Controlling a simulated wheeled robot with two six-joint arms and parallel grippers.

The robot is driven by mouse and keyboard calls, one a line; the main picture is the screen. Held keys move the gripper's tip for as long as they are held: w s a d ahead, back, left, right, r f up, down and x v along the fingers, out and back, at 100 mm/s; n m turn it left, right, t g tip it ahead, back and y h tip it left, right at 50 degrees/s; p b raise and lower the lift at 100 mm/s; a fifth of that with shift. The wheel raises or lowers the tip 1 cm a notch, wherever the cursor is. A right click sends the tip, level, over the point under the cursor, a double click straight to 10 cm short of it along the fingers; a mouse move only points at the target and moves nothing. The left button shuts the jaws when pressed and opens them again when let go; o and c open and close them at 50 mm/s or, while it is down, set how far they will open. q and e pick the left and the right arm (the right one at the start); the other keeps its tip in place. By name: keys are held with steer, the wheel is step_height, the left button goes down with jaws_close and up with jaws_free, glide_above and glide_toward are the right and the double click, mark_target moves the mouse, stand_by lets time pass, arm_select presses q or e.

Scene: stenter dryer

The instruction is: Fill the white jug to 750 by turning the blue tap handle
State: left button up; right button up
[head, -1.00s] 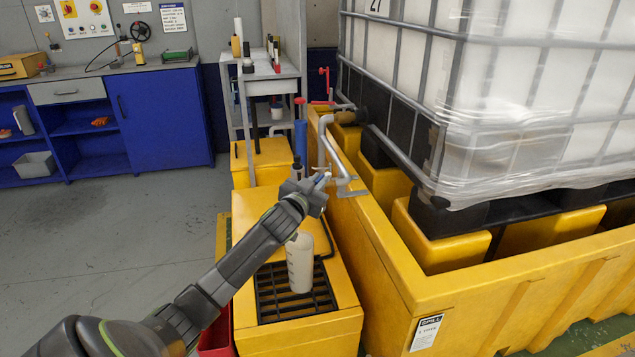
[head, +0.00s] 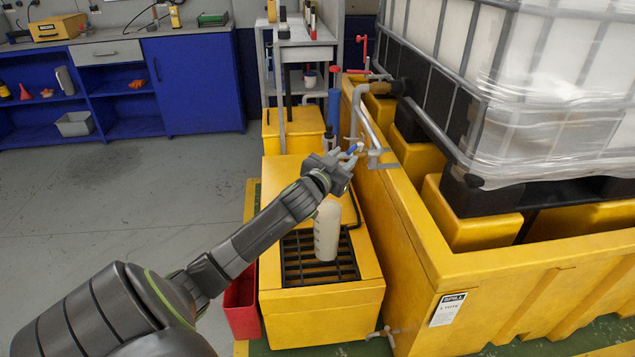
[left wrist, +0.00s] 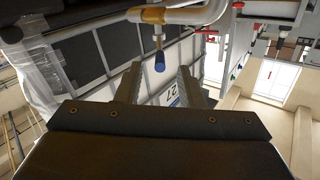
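The white jug (head: 327,232) stands upright on the black grate (head: 300,275) of the yellow stand. Its graduation marks and liquid level are too small to read. The blue tap handle (head: 353,148) is on the pipe above the jug, beside my left gripper (head: 340,165). In the left wrist view the blue handle (left wrist: 159,61) hangs below a brass and pale pipe. My left gripper's fingers (left wrist: 158,85) are spread apart, and the handle shows between and beyond their tips. I cannot tell whether a finger touches it. My right gripper is not in view.
The yellow spill bund (head: 400,240) and caged white tank (head: 550,70) stand close on the right. A red bin (head: 241,300) is left of the yellow stand (head: 320,305). A grey shelf rack (head: 300,45) stands behind. The grey floor at left is clear.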

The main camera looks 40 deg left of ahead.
arm_select(q)
steer(key=s+d, duration=0.2)
steer(key=s, duration=1.1)
steer(key=shift+d, duration=0.2)
steer(key=shift+s, duration=0.1)
stand_by(0.4)
stand_by(1.5)
